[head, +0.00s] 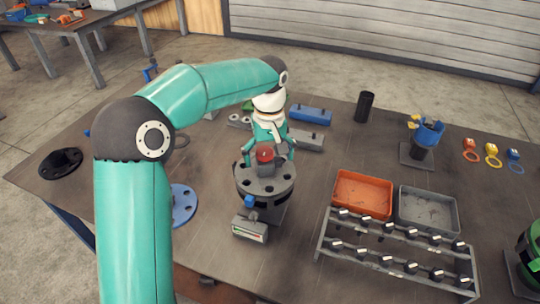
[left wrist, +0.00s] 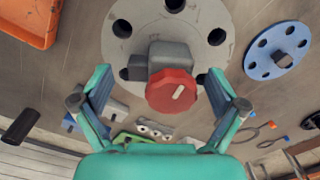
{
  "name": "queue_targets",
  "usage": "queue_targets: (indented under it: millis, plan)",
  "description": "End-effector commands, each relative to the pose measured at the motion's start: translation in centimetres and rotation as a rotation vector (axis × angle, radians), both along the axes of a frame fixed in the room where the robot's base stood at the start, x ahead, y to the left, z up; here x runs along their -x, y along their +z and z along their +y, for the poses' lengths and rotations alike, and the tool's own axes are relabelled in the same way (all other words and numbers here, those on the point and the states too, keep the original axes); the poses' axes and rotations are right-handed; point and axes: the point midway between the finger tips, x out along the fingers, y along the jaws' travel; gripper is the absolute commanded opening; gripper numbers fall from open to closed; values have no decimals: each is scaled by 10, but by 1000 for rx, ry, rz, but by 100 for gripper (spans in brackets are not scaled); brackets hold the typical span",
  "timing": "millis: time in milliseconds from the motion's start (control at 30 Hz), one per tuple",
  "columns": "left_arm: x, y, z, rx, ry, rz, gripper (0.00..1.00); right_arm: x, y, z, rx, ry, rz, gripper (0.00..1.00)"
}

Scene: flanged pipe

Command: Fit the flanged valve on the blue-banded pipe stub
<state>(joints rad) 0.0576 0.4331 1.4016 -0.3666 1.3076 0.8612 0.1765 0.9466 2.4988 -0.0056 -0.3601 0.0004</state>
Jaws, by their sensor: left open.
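The flanged valve, with a red knob (head: 265,155) and a grey round flange (head: 250,184) with bolt holes, sits atop a dark upright pipe body (head: 272,213). A small blue part (head: 249,202) shows under the flange's front edge; I cannot tell whether it is the stub's band. The red knob also shows in the left wrist view (left wrist: 172,90), with the grey valve body (left wrist: 168,57) behind it. My left gripper (head: 268,149) is open, its fingers on either side of the knob and apart from it. My right gripper is not in view.
A blue flange (head: 184,204) and a black flange (head: 60,163) lie left. A small box with a display (head: 250,231) is in front of the pipe. An orange tray (head: 361,176), a grey tray (head: 428,196) and a rack (head: 397,254) stand right. A black cylinder (head: 364,106) is behind.

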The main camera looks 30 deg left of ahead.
Motion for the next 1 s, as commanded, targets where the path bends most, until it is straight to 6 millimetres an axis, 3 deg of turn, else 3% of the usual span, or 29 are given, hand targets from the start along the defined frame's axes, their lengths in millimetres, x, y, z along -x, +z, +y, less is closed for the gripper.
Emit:
queue_targets:
  millis: [233, 633, 867, 1000]
  plan:
    - [-1, 14, 0, 0, 1, -4, 97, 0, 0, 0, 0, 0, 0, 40]
    - [-3, 91, -1, 0, 0, -6, 97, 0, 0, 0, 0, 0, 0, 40]
    - [-3, 115, 0, 0, 0, -4, 97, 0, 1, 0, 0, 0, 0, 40]
    - [-2, 131, 0, 0, 0, -3, 97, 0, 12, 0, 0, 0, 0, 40]
